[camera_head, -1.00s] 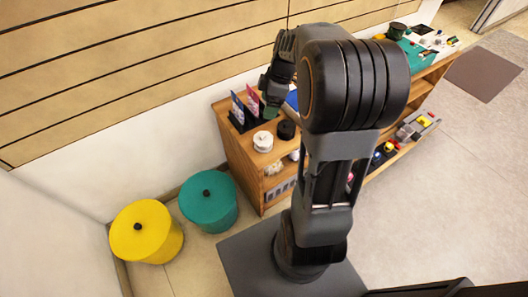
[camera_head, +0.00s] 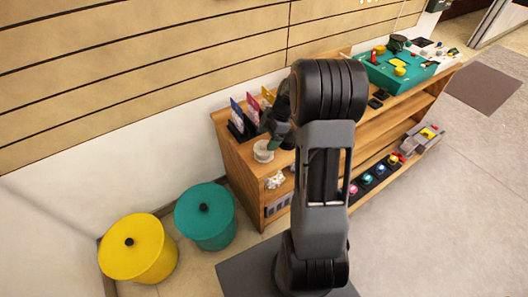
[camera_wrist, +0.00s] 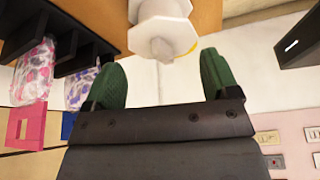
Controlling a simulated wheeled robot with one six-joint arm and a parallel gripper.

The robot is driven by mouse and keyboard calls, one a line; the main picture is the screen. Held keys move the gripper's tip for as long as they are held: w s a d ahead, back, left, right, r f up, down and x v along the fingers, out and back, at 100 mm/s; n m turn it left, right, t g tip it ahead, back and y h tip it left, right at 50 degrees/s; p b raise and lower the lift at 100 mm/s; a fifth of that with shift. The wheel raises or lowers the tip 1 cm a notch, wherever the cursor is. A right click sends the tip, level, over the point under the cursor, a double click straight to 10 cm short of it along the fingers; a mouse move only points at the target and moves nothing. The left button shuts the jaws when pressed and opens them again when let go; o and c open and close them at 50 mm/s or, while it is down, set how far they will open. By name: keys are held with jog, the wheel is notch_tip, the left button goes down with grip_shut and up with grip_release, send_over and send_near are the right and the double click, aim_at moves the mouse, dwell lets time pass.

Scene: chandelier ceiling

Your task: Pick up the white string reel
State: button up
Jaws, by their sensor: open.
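The white string reel (camera_head: 263,151) stands on the wooden shelf top near its left front corner. In the wrist view the white reel (camera_wrist: 163,32) is at the top centre, beyond the fingertips and roughly in line with the gap between them. My gripper (camera_wrist: 160,74) is open, with its two green fingers apart and nothing between them. In the head view my gripper (camera_head: 273,134) is just behind and above the reel, partly hidden by my arm. I cannot tell whether a finger touches the reel.
A dark card holder (camera_head: 240,127) with coloured cards stands close to the reel, against the wall. A teal box (camera_head: 398,72) sits farther right on the shelf (camera_head: 235,173). Yellow (camera_head: 138,250) and teal (camera_head: 205,217) lidded bins stand on the floor at left.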

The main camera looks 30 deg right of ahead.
aim_at(266, 143)
jog(key=shift+b+x, duration=0.55)
jog(key=shift+x, duration=2.05)
jog(key=shift+s+d, duration=0.1)
jog(key=shift+s, duration=0.05)
jog(key=c, duration=0.5)
jog(key=shift+r, duration=0.1)
